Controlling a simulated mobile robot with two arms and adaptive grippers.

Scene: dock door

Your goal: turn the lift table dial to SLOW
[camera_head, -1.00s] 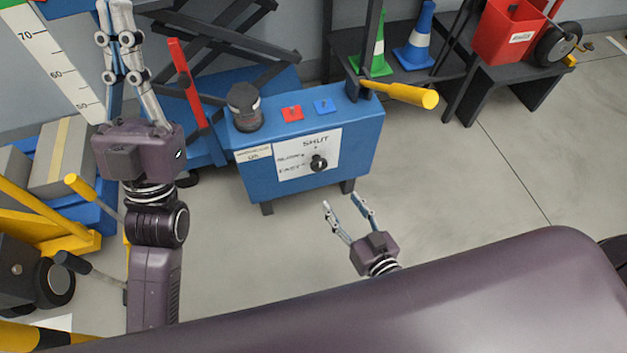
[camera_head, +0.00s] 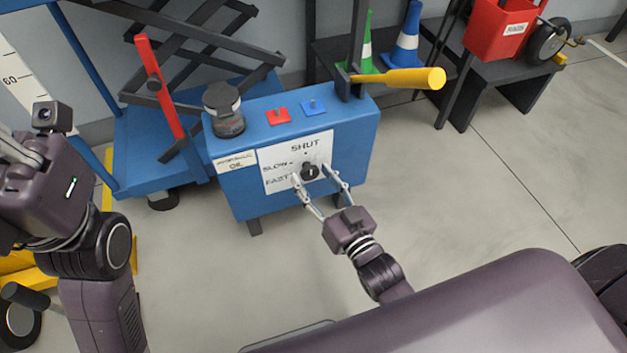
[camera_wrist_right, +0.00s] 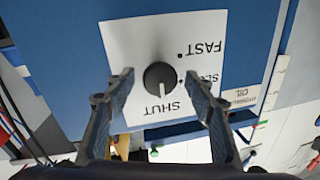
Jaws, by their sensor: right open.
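The dial (camera_head: 310,172) is a round black knob on a white label plate (camera_head: 285,182) on the front of the blue control box (camera_head: 235,190). The plate reads SHUT at the top, SLOW and FAST at the left. In the right wrist view the dial (camera_wrist_right: 160,78) appears upside down, and its pale mark seems to face SHUT. My right gripper (camera_head: 312,181) is open, its fingers pointing at the plate, one on each side of the dial. A gap shows between each finger and the knob. My left gripper (camera_head: 22,150) is partly cut off at the left edge, its fingertips out of view.
A red button (camera_head: 278,117), a blue button (camera_head: 314,107) and a dark oil jar (camera_head: 224,110) are on top of the box. A yellow handle (camera_head: 405,78) sticks out at its upper right. The floor right of the box is clear.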

